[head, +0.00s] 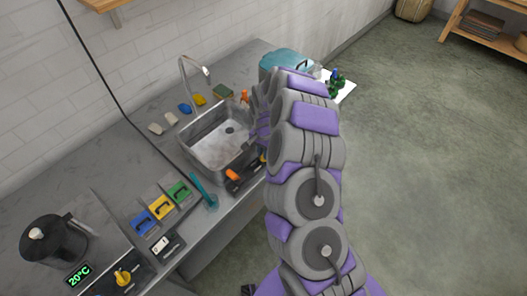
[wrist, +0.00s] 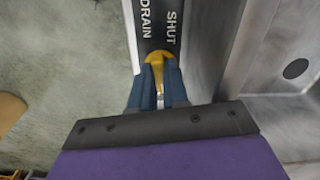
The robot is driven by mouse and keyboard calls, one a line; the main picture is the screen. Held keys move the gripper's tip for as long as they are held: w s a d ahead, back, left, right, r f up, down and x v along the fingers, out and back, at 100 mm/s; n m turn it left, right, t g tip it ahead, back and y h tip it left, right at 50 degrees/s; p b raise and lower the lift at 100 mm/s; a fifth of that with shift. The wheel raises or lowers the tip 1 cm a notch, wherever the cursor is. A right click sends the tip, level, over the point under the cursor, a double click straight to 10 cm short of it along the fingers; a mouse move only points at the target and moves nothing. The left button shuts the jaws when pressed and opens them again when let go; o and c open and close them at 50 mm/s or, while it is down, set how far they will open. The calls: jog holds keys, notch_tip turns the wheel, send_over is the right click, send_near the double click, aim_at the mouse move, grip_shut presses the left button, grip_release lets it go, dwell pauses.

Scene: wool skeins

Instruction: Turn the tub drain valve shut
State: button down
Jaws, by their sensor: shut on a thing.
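The drain valve's yellow handle (wrist: 157,56) shows in the wrist view at the end of a dark label plate (wrist: 158,30) reading DRAIN and SHUT. My gripper (wrist: 158,72) is shut on this handle, with a blue finger on each side of it. The fingers hide part of the handle, and I cannot tell its exact turn angle. The steel tub (head: 208,160) is sunk in the counter in the head view, and its dark drain hole (wrist: 295,68) shows at the right in the wrist view. My arm hides most of my gripper in the head view.
A faucet (head: 187,75) stands behind the tub. A teal container (head: 282,58) stands beyond the tub. The floor (head: 430,170) at right is clear.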

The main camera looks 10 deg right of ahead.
jog(key=shift+w, duration=0.1)
jog(key=n+p, duration=0.1)
jog(key=n, duration=0.2)
jog(key=shift+d+r+n, duration=0.1)
jog(key=shift+n, duration=0.2)
jog(key=n+p, duration=0.1)
jog(key=n, duration=0.3)
jog(key=shift+n, duration=0.3)
jog(key=n, duration=0.4)
jog(key=shift+d, duration=0.15)
jog(key=shift+n, duration=1.8)
jog(key=c, duration=1.1)
grip_release()
